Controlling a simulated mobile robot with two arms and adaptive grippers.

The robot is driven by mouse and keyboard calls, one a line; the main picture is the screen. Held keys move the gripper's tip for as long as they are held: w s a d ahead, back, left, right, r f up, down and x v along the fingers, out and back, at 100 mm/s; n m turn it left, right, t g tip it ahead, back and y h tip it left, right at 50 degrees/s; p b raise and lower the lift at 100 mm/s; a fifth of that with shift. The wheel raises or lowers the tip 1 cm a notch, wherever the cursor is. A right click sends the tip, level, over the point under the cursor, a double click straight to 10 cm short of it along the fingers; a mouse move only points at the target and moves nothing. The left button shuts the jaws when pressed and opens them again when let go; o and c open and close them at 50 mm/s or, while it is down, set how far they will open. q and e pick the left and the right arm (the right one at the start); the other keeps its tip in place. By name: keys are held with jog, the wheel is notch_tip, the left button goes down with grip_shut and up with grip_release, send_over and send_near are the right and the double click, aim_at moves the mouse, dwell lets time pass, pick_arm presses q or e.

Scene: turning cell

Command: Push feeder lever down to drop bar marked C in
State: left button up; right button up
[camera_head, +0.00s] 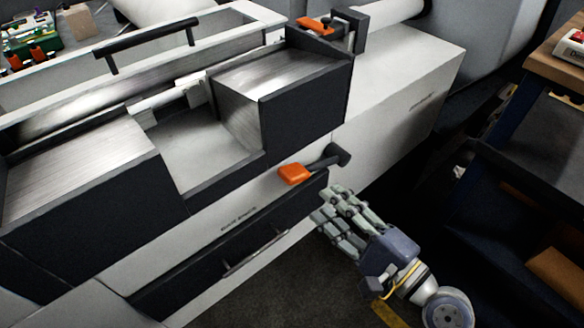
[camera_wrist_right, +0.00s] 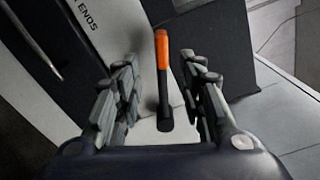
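A lever with an orange grip (camera_head: 294,174) and a dark arm sticks out from the front of the pale machine. It also shows in the right wrist view (camera_wrist_right: 162,62), lined up between the fingers. My right gripper (camera_head: 326,204) is open and empty, just below and to the right of the orange grip, apart from it in the head view. A second orange handle (camera_head: 315,26) sits at a dark block at the top of the machine. I cannot make out a bar marked C. My left gripper is not in view.
A dark drawer front (camera_head: 225,255) with a bar handle lies below the lever. Ribbed metal surfaces (camera_head: 305,70) cover the machine top around a recess. A dark shelf unit with a wooden top (camera_head: 560,62) stands at the right.

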aim_at(301, 180)
jog(key=p+x, duration=0.1)
jog(key=x, duration=0.3)
jog(key=p+x, duration=0.2)
jog(key=x, duration=0.3)
jog(key=shift+a+r, duration=0.1)
jog(key=shift+r, duration=0.15)
jog(key=shift+x, duration=0.75)
jog(key=shift+f, duration=0.1)
jog(key=shift+c, duration=0.6)
grip_shut()
